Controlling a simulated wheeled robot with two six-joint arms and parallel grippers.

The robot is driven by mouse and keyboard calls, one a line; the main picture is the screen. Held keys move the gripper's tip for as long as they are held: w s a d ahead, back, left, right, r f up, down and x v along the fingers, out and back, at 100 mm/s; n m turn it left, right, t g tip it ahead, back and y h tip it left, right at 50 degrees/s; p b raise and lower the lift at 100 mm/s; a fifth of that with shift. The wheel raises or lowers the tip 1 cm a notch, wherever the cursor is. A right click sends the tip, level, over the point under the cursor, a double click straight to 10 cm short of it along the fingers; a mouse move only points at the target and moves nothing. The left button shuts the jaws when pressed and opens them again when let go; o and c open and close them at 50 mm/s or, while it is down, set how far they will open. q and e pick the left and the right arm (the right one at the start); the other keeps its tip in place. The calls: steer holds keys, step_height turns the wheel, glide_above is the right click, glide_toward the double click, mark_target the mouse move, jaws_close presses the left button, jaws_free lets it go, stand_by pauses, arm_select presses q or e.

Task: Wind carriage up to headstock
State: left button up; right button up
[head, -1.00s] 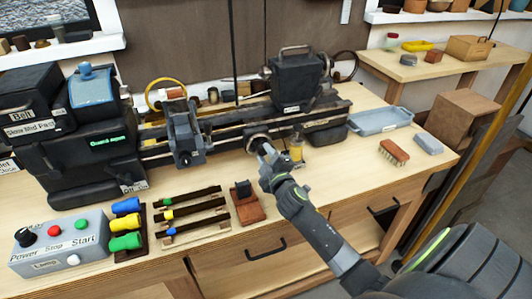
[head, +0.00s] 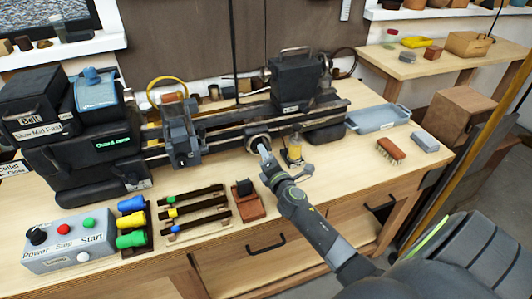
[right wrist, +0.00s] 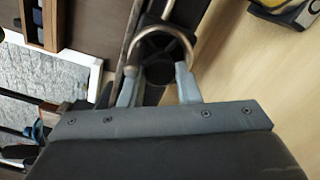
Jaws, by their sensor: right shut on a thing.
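The dark lathe stands along the back of the bench. Its headstock (head: 98,155) is at the left, with a green "Guard open" display. The grey carriage (head: 183,145) sits on the bed a short gap to the right of the headstock. A round handwheel (head: 257,141) is on the front of the bed, right of the carriage. My right gripper (head: 264,153) is shut at this handwheel's rim. In the right wrist view, the fingers (right wrist: 157,88) reach the pale ring of the wheel (right wrist: 165,36). My left gripper is not in view.
A dark tailstock unit (head: 297,80) stands on the bed's right. A yellow oil bottle (head: 296,148) is close right of my gripper. In front lie tool bars (head: 197,214), a small red-brown block (head: 247,205), coloured handles (head: 131,222) and a control box (head: 68,246). A brush (head: 390,150) lies right.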

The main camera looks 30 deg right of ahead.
steer(key=n+p, duration=0.3)
steer(key=n, duration=0.8)
steer(key=shift+f, duration=0.1)
steer(key=shift+n, duration=0.4)
steer(key=o, duration=1)
steer(key=b+v, duration=0.1)
steer(key=v, duration=1.6)
steer(key=shift+s, duration=0.25)
